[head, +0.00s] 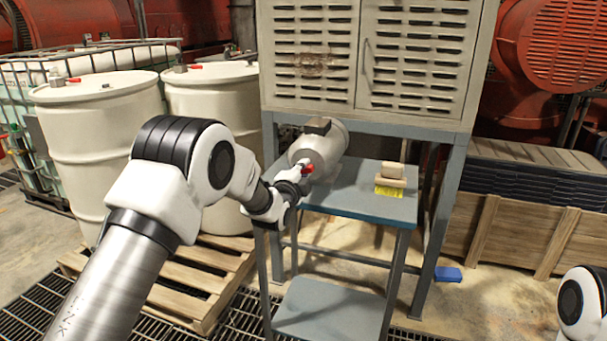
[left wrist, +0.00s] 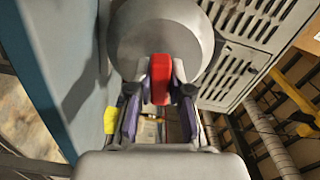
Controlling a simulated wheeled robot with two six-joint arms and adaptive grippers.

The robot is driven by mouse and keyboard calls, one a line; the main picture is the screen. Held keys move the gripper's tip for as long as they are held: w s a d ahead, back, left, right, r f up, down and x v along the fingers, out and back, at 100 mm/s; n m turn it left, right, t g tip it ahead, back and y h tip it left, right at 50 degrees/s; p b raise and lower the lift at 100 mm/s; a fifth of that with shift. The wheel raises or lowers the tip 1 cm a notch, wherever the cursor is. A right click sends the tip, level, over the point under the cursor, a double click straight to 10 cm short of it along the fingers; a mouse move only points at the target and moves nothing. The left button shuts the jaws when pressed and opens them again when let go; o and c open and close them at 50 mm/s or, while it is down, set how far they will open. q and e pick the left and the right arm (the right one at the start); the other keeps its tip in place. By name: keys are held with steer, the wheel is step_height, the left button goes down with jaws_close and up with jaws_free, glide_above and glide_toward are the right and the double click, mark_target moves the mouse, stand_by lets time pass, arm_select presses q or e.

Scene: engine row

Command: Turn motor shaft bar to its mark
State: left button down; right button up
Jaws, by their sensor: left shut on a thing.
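The grey motor (head: 322,146) lies on the blue-grey stand, its round end face toward my left arm. A red shaft bar (head: 307,169) shows at that face. My left gripper (head: 300,174) is at the bar. In the left wrist view the red bar (left wrist: 160,78) stands upright between the two fingers of the left gripper (left wrist: 161,92), which are shut on it, in front of the motor's round face (left wrist: 165,35). I cannot make out the mark in either view. My right gripper is out of view; only part of my right arm shows at the lower right.
The stand (head: 350,195) also holds a yellow-bristled brush (head: 390,182) to the right of the motor. A louvred cabinet (head: 370,60) rises behind it. Cream drums (head: 98,150) on a wooden pallet (head: 200,275) stand left. A blue object (head: 448,274) lies on the floor.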

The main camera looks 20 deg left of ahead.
arm_select(q)
steer(key=m+b, duration=0.1)
steer(key=m, duration=0.3)
steer(key=shift+f+m, duration=0.1)
steer(key=shift+m, duration=0.2)
steer(key=m+b, duration=0.1)
steer(key=m, duration=0.3)
steer(key=shift+m, duration=0.3)
steer(key=m+b, duration=0.1)
steer(key=m, duration=0.3)
steer(key=shift+m, duration=0.3)
steer(key=m+b, duration=0.1)
steer(key=m, duration=0.3)
steer(key=shift+m, duration=0.4)
steer(key=c, duration=1.1)
jaws_free()
steer(key=s, duration=1.2)
steer(key=shift+a, duration=0.15)
